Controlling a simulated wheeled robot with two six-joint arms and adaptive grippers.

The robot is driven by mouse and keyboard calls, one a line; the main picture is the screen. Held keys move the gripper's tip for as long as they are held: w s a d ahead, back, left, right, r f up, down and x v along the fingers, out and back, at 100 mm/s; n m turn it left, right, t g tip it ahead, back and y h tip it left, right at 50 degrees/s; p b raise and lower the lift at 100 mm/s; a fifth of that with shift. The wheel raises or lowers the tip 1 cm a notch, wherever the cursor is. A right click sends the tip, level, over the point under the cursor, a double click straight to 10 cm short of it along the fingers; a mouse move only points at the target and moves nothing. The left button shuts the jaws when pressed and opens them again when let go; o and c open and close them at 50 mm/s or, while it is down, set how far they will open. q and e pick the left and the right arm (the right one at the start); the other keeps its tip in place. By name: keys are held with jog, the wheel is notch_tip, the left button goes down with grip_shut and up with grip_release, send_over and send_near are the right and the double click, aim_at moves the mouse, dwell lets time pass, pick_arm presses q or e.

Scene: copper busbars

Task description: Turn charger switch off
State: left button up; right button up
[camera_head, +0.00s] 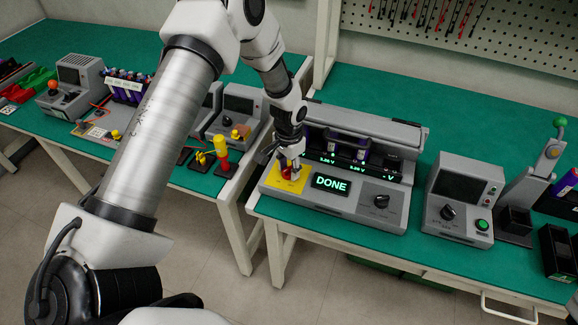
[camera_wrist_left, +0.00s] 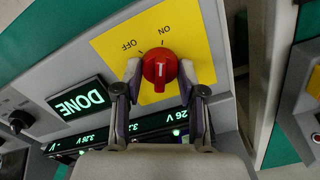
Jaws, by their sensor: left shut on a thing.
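The grey battery charger (camera_head: 340,208) stands on the green bench and its small screen (camera_head: 331,184) reads DONE. A yellow plate (camera_wrist_left: 196,35) at its left end carries a red rotary switch (camera_wrist_left: 160,68). In the left wrist view, ON and OFF labels show above the knob, and its white mark appears to point roughly toward ON. My left gripper (camera_wrist_left: 160,74) is shut on the red switch, one fingertip on each side. In the head view the left gripper (camera_head: 289,171) partly hides the switch. My right gripper is not in view.
Battery cells (camera_head: 347,148) sit in the charger behind its front panel, with voltage readouts below. A black knob (camera_head: 381,201) is at the panel's right. A grey tester (camera_head: 462,197) stands to the right. The left bench holds several devices, including a yellow-and-red tool (camera_head: 221,155).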

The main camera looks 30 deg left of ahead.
aim_at(289, 168)
pick_arm(q)
jog(key=n+p, duration=0.3)
jog(key=n, duration=0.3)
jog(key=shift+s+r+p, duration=0.1)
jog(key=shift+p, duration=0.25)
jog(key=n+p, duration=0.2)
jog(key=n, duration=0.2)
jog(key=shift+f+n+p, duration=0.2)
jog(key=shift+n+p, duration=0.25)
jog(key=shift+n, duration=0.25)
jog(key=shift+s, duration=0.1)
jog(key=o, duration=1.1)
jog(key=shift+o, duration=0.2)
notch_tip(289, 168, up, 12)
